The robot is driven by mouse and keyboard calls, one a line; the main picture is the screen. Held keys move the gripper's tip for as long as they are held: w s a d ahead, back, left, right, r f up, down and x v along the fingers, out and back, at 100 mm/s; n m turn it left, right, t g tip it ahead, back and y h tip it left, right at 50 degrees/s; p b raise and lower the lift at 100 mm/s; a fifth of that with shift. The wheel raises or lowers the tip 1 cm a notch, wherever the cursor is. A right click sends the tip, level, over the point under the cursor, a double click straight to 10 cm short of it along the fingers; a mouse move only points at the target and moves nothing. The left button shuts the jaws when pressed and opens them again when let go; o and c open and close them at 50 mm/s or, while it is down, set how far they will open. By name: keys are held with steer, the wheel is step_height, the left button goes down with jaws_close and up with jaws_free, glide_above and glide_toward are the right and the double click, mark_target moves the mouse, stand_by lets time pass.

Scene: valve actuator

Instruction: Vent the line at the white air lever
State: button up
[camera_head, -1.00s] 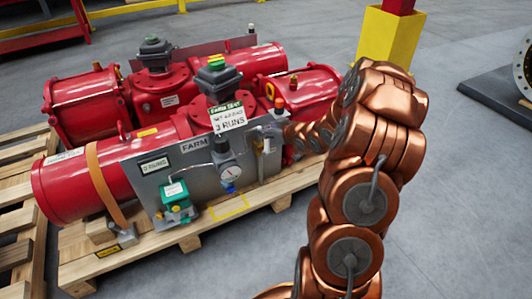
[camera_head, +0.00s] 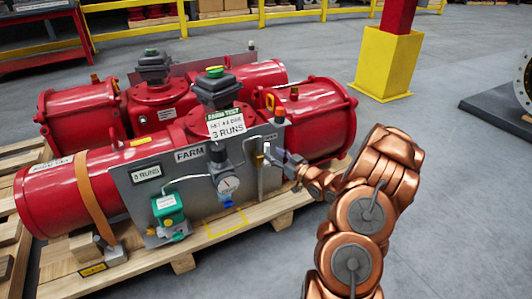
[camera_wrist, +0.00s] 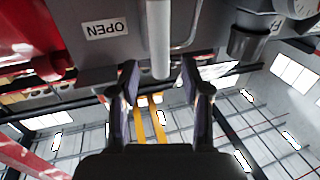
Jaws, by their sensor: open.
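The white air lever (camera_wrist: 159,38) hangs as a pale rod between my two fingertips in the wrist view, with space on either side. It shows small on the right part of the grey panel (camera_head: 125,190) in the head view (camera_head: 262,182). My gripper (camera_wrist: 160,76) is open, its dark fingers on both sides of the rod near its end. In the head view my gripper (camera_head: 281,160) is at the panel's right end, partly hidden by its own wrist. An upside-down OPEN label (camera_wrist: 105,28) is beside the lever.
A pressure gauge (camera_head: 228,185) and a green box (camera_head: 168,208) are on the panel left of the lever. Red actuators (camera_head: 70,180) rest on a wooden pallet (camera_head: 185,262). A yellow post base (camera_head: 388,62) stands behind.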

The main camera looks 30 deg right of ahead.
mark_target(269, 151)
steer(key=shift+w+a+b, duration=0.2)
steer(key=shift+w+b, duration=0.1)
steer(key=shift+w, duration=0.8)
steer(key=shift+w+a+b, duration=0.2)
steer(key=shift+w+b, duration=0.05)
steer(key=shift+w, duration=0.85)
jaws_close()
steer(key=shift+a, duration=0.15)
